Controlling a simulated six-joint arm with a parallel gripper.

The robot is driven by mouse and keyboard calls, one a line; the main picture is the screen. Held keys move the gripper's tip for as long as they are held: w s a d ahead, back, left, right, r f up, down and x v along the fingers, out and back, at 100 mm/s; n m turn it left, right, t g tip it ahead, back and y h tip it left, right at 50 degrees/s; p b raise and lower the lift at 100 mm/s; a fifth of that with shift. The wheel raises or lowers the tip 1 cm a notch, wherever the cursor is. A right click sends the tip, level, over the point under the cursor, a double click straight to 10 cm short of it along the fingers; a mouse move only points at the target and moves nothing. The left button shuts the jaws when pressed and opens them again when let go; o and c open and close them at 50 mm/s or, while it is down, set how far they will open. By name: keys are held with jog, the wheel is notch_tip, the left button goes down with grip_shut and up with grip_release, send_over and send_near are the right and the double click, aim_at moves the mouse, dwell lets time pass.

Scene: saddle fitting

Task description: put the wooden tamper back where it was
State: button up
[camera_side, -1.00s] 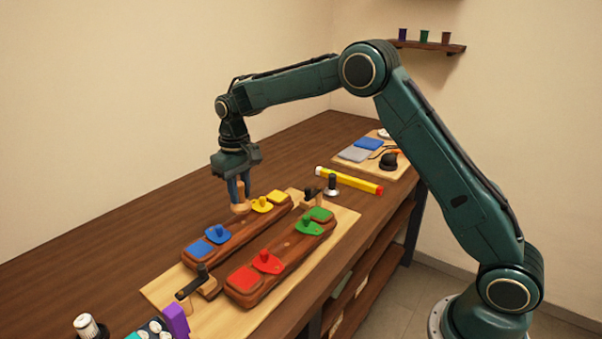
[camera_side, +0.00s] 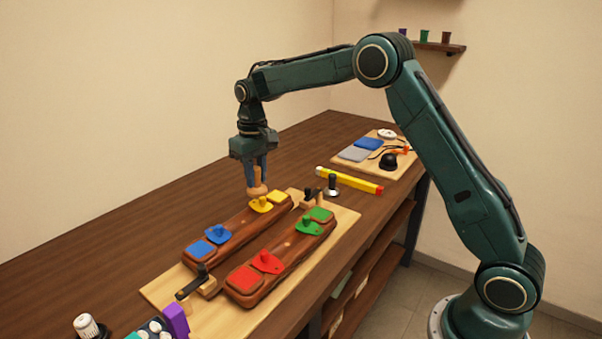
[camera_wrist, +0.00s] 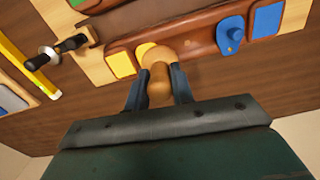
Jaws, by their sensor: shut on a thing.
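My gripper (camera_side: 257,172) is shut on the wooden tamper (camera_side: 257,188), a pale turned-wood piece held upright with its wider end down. In the side view the tamper is just above or at the yellow saddle (camera_side: 261,205) on the far wooden beam (camera_side: 236,227); I cannot tell whether they touch. In the wrist view the tamper (camera_wrist: 159,83) sits between the two fingers (camera_wrist: 157,92) and partly covers the yellow saddle (camera_wrist: 145,49). A blue saddle (camera_side: 218,234) and a blue pad (camera_side: 201,249) are at the beam's near end, and a yellow pad (camera_side: 279,196) at its far end.
A second beam (camera_side: 283,258) with red and green saddles lies alongside on the pale board (camera_side: 342,222). Toggle clamps (camera_side: 195,282) stand at the board's ends. The tabletop left of the beams is clear.

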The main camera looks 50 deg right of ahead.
jog(key=s+d+r+m, duration=0.25)
jog(key=s+d, duration=0.25)
jog(key=d, duration=0.4)
jog(key=s+d+r+m, duration=0.1)
jog(key=s+d+r, duration=0.2)
jog(key=s+d, duration=0.45)
jog(key=s+d+r+m, duration=0.1)
jog(key=s+d+r, duration=0.2)
jog(key=d, duration=0.8)
notch_tip(320, 180, down, 16)
jog(key=shift+s+f, duration=0.1)
jog(key=shift+f, duration=0.05)
jog(key=shift+f, duration=2.05)
jog(key=shift+f, duration=0.15)
jog(key=o, duration=0.9)
jog(key=shift+c, duration=0.2)
